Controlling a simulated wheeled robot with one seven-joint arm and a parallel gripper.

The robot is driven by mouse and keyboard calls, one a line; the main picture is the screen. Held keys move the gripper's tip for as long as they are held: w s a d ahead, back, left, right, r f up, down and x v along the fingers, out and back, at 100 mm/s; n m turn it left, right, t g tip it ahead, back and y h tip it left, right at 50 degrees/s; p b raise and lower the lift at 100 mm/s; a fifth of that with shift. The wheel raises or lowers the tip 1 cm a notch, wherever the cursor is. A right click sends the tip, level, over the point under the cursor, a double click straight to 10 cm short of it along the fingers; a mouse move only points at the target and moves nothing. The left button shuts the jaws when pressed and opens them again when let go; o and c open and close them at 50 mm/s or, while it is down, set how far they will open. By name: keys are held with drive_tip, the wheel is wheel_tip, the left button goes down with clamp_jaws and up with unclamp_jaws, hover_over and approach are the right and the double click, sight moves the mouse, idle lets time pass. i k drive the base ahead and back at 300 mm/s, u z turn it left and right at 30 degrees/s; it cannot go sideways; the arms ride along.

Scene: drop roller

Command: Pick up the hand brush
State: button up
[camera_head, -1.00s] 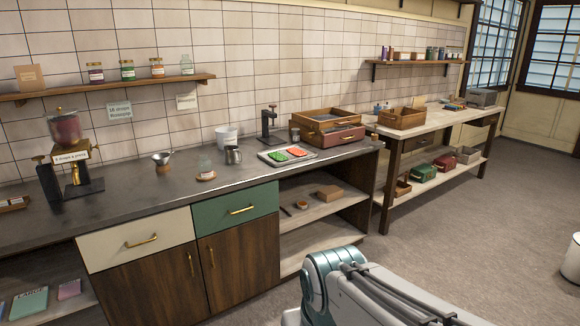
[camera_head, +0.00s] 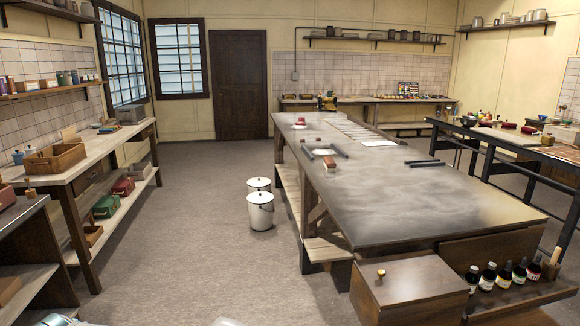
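I cannot clearly make out a hand brush. A small brown block with a pale lower part (camera_head: 329,163) lies on the large dark central table (camera_head: 400,200); it could be a brush, but it is too small to tell. A pale wooden handle (camera_head: 554,256) stands upright at the right end of the bottle rack, and its lower end is hidden. My gripper is not in view; only pale bits of my own body show at the bottom edge.
Two white lidded buckets (camera_head: 260,208) stand on the floor left of the central table. A brown box (camera_head: 409,284) and several dark bottles (camera_head: 489,276) sit at its near end. A workbench (camera_head: 85,170) runs along the left. The grey floor between is clear.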

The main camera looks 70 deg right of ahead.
sight(330, 165)
drive_tip(key=z, duration=2.25)
drive_tip(key=i, duration=3.1)
drive_tip(key=z, duration=0.35)
